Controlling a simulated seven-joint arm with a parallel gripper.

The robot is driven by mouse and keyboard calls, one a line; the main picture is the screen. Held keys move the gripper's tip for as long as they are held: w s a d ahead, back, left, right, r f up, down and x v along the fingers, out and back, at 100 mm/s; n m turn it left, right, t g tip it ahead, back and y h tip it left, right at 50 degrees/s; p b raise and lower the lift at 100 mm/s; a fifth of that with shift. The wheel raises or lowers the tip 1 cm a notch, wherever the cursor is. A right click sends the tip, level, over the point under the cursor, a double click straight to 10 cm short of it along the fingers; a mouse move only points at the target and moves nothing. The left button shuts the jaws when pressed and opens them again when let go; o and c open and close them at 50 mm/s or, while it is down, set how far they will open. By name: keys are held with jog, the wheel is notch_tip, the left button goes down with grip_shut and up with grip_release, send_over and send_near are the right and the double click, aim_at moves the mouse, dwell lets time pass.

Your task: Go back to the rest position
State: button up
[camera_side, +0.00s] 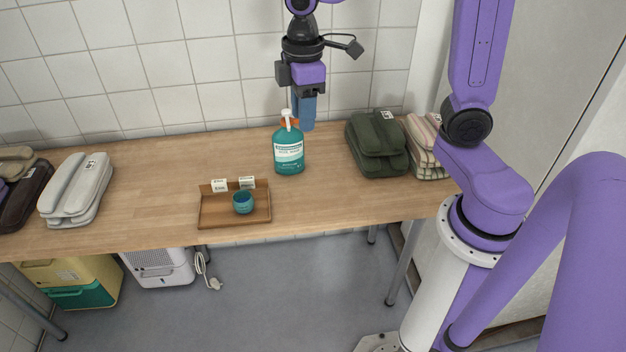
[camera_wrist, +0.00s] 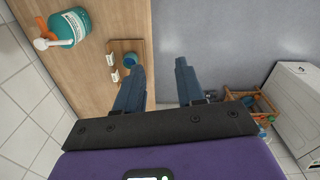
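My gripper (camera_side: 305,108) is in the air above the back of the table, close to the teal bottle (camera_side: 289,152) with the white pump in the side view. In the wrist view my gripper (camera_wrist: 160,84) has its two blue fingers apart with nothing between them. The bottle (camera_wrist: 70,27) also shows at the upper left there, clear of the fingers. A teal cup (camera_side: 243,202) stands in a low wooden tray (camera_side: 221,221). The cup (camera_wrist: 130,59) shows in the wrist view just beyond the left finger.
Small white cards (camera_side: 219,185) stand at the tray's back. The tiled wall is close behind. The table's middle left is clear.

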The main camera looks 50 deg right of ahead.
jog(key=s+f, duration=0.2)
jog(key=s, duration=0.7)
jog(key=s+f+n, duration=0.1)
jog(key=s, duration=0.9)
jog(key=shift+s+d+f+n, duration=0.25)
jog(key=shift+d+f+n, duration=0.05)
jog(key=shift+f, duration=0.05)
